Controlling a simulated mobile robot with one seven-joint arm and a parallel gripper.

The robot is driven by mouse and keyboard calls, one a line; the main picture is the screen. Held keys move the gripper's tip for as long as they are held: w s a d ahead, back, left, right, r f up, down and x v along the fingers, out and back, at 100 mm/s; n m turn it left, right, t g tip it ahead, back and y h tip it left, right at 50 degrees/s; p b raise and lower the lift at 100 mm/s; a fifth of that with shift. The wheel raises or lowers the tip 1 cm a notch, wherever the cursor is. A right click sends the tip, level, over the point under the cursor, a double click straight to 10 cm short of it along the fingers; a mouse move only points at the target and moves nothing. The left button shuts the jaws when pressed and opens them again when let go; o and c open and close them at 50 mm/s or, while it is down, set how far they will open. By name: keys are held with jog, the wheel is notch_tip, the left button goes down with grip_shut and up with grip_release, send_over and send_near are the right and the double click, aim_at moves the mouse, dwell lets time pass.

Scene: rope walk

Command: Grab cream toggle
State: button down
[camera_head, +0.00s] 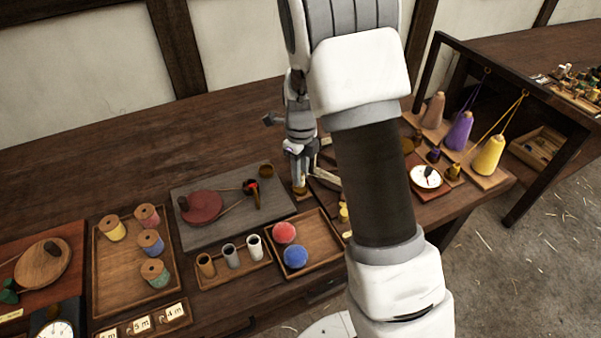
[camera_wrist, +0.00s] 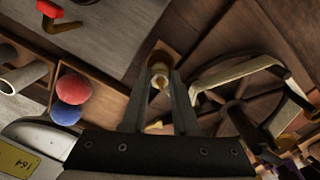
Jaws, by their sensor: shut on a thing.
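My gripper (camera_head: 299,176) reaches down over the table, just right of the grey slate board. In the wrist view its two fingers (camera_wrist: 161,84) are closed on a small cream piece, the cream toggle (camera_wrist: 160,82). Much of the toggle is hidden between the fingertips. A tan round holder or post on a small wooden base (camera_wrist: 161,58) shows right beyond the toggle. I cannot tell whether the toggle is still touching it. In the head view the toggle is too small to make out clearly.
A wooden tray (camera_head: 327,258) with a red ball (camera_head: 284,232) and a blue ball (camera_head: 295,257) lies in front. A spoked wooden wheel (camera_wrist: 240,85) is close at the right. The slate board (camera_head: 230,190) holds a red disc. Yarn cones (camera_head: 458,131) stand farther right.

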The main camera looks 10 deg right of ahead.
jog(key=shift+r+p, duration=2.15)
jog(key=shift+r, duration=0.85)
